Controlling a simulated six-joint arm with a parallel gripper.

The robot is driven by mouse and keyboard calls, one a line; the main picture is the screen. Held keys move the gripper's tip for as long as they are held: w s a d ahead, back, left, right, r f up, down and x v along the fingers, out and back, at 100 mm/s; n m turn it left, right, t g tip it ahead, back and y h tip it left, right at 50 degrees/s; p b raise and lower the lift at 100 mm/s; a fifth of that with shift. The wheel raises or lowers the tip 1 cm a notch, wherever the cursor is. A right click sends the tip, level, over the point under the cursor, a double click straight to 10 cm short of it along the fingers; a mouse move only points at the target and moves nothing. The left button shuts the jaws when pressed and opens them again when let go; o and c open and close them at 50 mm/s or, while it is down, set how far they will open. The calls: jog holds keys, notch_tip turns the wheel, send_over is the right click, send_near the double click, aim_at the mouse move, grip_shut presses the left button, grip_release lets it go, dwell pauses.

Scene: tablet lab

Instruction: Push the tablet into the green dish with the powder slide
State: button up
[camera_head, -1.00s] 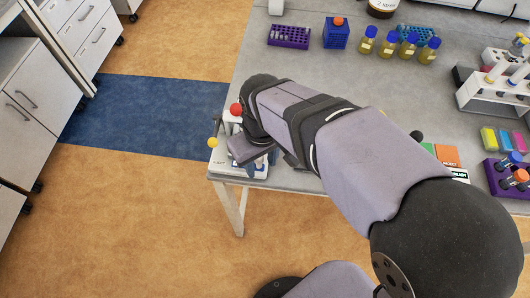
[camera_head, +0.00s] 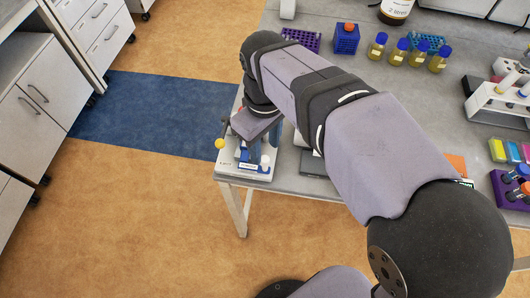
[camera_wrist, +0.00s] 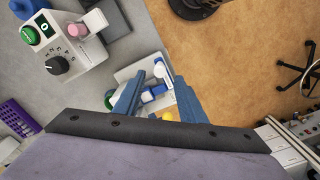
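A small white device (camera_head: 243,172) with blue parts stands at the table's near left corner. It carries a yellow ball knob (camera_head: 220,143) on its left and a white peg (camera_head: 265,161) in front. In the wrist view, the device (camera_wrist: 150,62) lies below and between the two blue fingers of my gripper (camera_wrist: 159,76). The fingers are apart, with nothing seen held between them. A blue block (camera_wrist: 157,90) shows in the gap. A green round part (camera_wrist: 109,98), perhaps the green dish, is partly hidden by the left finger. I cannot make out the tablet.
A white instrument with a green button (camera_wrist: 28,35) and black dial (camera_wrist: 57,66) stands beside the device. A purple rack (camera_head: 301,39), blue rack (camera_head: 345,39) and yellow bottles (camera_head: 399,51) stand farther back. Floor lies beyond the table's left and near edges.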

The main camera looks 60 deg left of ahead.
aim_at(265, 159)
jog(key=shift+f+p, duration=0.6)
jog(key=shift+f, duration=1.85)
grip_shut()
